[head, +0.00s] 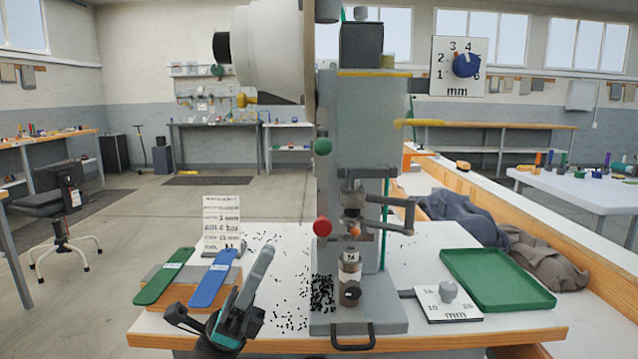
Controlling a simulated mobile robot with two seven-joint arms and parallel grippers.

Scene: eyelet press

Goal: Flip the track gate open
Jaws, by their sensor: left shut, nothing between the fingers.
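The grey eyelet press (350,120) stands upright on the white table. A green knob (322,146) and a red knob (322,226) show on its left side. A grey forked bracket (395,212) sticks out to the right at mid height, with a small orange piece (355,229) beside the tooling. I cannot tell which part is the track gate or how it stands. My left gripper (263,260) is left of the press base and below the red knob, apart from the press, with its fingers together and empty. My right gripper is not in view.
Green (163,277) and blue (212,279) strips lie on wooden blocks at left, before a written card (221,226). Black eyelets are scattered left of the press base. A dial plate (448,303) and green tray (497,280) lie at right. Another dial (459,66) stands above.

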